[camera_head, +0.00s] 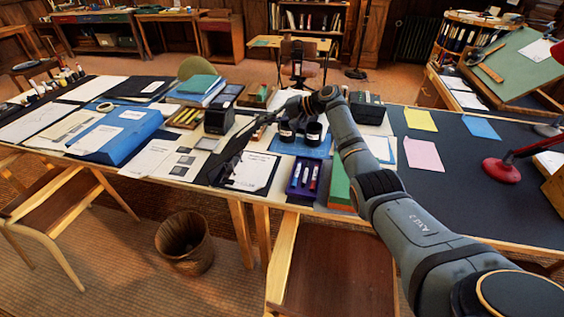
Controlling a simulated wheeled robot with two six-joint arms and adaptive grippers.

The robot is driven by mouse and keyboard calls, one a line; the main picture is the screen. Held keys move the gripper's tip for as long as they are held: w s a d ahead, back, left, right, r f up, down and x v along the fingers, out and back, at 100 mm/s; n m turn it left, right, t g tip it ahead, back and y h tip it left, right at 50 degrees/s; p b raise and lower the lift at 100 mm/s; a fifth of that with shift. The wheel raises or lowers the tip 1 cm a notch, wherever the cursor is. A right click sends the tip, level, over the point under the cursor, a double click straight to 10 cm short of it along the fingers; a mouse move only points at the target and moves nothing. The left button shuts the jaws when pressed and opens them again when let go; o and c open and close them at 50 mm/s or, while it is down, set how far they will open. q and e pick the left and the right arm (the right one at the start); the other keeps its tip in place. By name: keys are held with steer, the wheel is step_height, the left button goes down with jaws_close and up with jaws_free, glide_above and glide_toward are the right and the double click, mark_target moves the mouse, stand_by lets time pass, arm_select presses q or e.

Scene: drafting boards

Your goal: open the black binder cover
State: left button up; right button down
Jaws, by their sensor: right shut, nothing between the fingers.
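The black binder (230,157) lies near the front edge of the long table, left of centre. Its dark cover looks raised and tilted at the left, and a white printed page (254,173) shows on its right side. My right arm reaches in from the lower right. My right gripper (262,123) is shut and empty, close to the upper edge of the cover. I cannot tell whether the fingers touch the cover. My left gripper is not in view.
A blue binder (117,130) lies to the left. A purple tray of markers (305,178) and black cylindrical pots (300,133) stand to the right. A dark box (218,117) stands behind. A waste basket (185,242) and chairs are in front of the table.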

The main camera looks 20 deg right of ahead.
steer(key=shift+a+r, duration=0.1)
steer(key=shift+w+a+r, duration=0.95)
steer(key=shift+a+r, duration=0.2)
steer(key=shift+a, duration=0.05)
steer(key=shift+w+a+r, duration=0.45)
steer(key=shift+w+a, duration=0.15)
steer(key=shift+a, duration=0.2)
steer(key=shift+w+a+r+b, duration=0.45)
steer(key=shift+a+b, duration=0.1)
steer(key=shift+a, duration=0.1)
